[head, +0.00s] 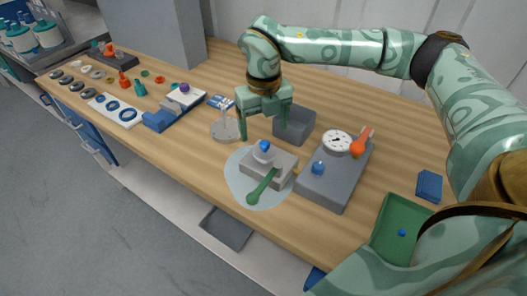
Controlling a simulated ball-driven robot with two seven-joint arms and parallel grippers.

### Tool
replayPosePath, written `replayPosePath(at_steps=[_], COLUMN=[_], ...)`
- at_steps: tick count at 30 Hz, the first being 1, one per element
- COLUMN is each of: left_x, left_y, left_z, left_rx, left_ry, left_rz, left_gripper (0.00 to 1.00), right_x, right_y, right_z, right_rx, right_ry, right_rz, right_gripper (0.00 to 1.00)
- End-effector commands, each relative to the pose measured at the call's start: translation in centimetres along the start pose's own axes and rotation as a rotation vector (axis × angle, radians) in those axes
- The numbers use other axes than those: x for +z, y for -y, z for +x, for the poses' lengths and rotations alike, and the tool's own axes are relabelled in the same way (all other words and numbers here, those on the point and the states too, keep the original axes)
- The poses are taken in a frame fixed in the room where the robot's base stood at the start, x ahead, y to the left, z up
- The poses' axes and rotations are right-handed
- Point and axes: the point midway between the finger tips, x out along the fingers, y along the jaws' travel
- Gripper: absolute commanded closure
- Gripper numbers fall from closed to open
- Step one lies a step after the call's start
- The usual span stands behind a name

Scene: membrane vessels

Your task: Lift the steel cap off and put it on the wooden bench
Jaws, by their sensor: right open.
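The steel cap (263,156) is a small silvery piece with a blue knob on top. It sits on a grey block-shaped vessel (283,166) with a green handle pointing to the front. The vessel stands on a pale round mat (240,180) on the wooden bench (205,155). My right gripper (263,132) is open and empty, pointing down above and slightly behind the cap, with its fingers spread to either side. It appears apart from the cap. My left gripper is not in view.
A grey box (297,124) stands close behind the vessel. A green tray (393,215) lies at the right. Bare bench lies left of the mat.

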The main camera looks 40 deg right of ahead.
Motion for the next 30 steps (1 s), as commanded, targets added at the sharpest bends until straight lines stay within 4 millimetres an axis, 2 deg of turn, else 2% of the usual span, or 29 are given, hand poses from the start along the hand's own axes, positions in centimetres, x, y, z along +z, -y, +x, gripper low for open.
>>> replayPosePath(at_steps=[1, 8, 15, 23, 28, 29, 30], left_x=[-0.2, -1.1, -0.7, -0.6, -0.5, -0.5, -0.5], left_y=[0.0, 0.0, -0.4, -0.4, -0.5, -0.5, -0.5], left_z=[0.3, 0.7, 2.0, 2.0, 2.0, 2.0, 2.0], left_rx=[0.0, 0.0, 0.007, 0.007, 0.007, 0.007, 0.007], left_ry=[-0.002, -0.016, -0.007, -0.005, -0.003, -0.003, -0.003], left_rz=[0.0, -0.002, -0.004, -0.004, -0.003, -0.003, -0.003], left_gripper=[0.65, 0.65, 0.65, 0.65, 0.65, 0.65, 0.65], right_x=[0.0, -0.1, -0.3, -0.3, -0.3, -0.3, -0.3], right_y=[0.0, 0.0, 0.1, 0.1, 0.1, 0.1, 0.1], right_z=[0.8, 2.2, 6.2, 6.5, 6.5, 6.5, 6.5], right_rx=[0.0, 0.0, -0.001, 0.0, 0.0, 0.0, 0.0], right_ry=[-0.001, 0.0, -0.002, 0.002, 0.001, 0.001, 0.002], right_rz=[0.0, 0.0, 0.0, 0.0, 0.0, 0.0, 0.0], right_gripper=[0.2, 0.2, 0.2, 0.2, 0.68, 0.74, 0.74])
